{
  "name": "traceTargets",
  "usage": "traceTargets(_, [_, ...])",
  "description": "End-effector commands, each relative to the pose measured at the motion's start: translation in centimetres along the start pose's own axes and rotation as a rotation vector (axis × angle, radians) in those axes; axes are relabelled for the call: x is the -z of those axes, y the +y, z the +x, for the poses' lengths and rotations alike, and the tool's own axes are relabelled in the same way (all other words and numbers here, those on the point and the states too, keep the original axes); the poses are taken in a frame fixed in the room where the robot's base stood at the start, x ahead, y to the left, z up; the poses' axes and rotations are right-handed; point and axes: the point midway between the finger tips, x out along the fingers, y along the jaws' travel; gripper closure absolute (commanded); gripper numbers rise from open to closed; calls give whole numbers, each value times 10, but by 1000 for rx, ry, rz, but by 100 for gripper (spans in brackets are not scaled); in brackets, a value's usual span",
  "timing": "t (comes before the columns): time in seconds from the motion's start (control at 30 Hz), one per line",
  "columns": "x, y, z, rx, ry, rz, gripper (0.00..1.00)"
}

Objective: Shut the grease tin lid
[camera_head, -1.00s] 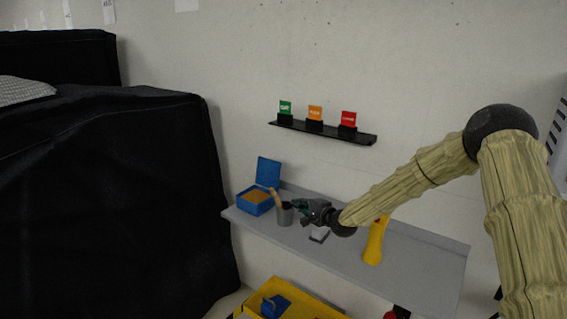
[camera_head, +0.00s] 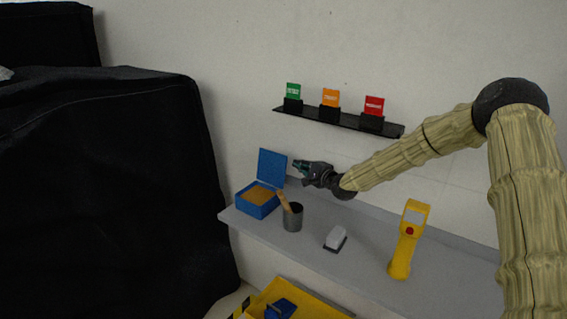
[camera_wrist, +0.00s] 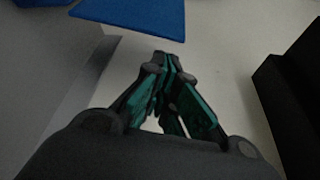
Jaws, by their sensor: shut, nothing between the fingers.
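The blue grease tin (camera_head: 256,207) stands at the left end of the grey shelf, with brown grease inside. Its lid (camera_head: 272,167) is open and stands upright at the back of the tin; it also shows as a blue panel at the top of the wrist view (camera_wrist: 135,14). My gripper (camera_head: 297,164) is shut and empty, in the air just right of the lid in the head view. In the wrist view its fingertips (camera_wrist: 161,58) are together, below the lid's edge. I cannot tell whether they touch it.
A grey cup (camera_head: 293,219) with a wooden stick stands right of the tin. A small white-topped block (camera_head: 336,238) and a yellow handheld device (camera_head: 405,243) are farther right on the shelf (camera_head: 310,253). A black ledge (camera_head: 335,121) with three coloured cards hangs above. A black covered cart (camera_head: 110,200) is left.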

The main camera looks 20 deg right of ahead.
Motion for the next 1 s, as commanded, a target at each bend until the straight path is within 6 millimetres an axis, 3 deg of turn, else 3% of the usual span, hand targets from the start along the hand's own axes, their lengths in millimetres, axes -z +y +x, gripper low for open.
traceTargets(0.2, [5,16,4,0,0,1,100])
traceTargets(0.47, [4,17,16,-3,-2,0,100])
traceTargets(1.0, [1,18,87,-4,-4,-1,100])
